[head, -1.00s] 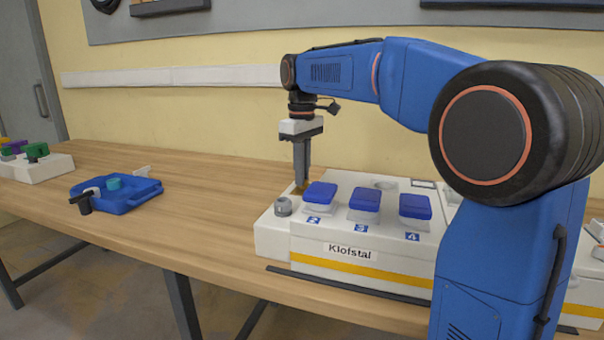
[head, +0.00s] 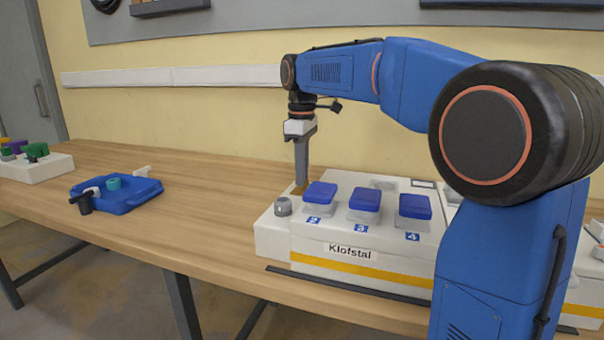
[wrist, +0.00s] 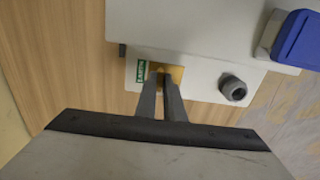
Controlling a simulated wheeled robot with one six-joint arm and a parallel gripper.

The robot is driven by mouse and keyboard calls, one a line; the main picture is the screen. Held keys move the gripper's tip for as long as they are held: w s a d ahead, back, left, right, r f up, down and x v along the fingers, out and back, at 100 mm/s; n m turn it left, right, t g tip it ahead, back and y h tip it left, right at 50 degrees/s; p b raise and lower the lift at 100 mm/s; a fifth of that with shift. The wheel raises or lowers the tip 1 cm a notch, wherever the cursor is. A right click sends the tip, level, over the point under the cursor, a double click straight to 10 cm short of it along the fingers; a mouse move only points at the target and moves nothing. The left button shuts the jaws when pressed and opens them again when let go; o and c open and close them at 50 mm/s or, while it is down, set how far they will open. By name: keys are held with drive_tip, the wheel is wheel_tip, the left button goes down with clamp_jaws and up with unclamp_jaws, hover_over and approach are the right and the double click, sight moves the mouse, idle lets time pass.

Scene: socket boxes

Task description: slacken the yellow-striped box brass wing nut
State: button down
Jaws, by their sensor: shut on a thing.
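The yellow-striped box (head: 335,263) is white with a yellow band and a "Klofstal" label, and stands on the bench. The brass wing nut (wrist: 165,72) is on the box's side ledge, beside a green label in the wrist view. In the head view only a bit of brass (head: 297,190) shows behind the fingers. My gripper (wrist: 163,92) points straight down over it, with its fingers shut on the wing nut. The fingers hide part of the nut.
A grey knob (head: 283,206) stands on the same ledge. Blue-lidded sockets (head: 320,195) numbered 2, 3 and 4 line the box top. A blue case (head: 120,198) and another white box (head: 40,170) lie to the left. Bench between is clear.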

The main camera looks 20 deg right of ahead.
drive_tip(key=c, duration=1.9)
unclamp_jaws()
drive_tip(key=shift+o, duration=0.2)
drive_tip(key=shift+r, duration=0.1)
wheel_tip(320, 180, up, 17)
drive_tip(key=shift+r, duration=0.1)
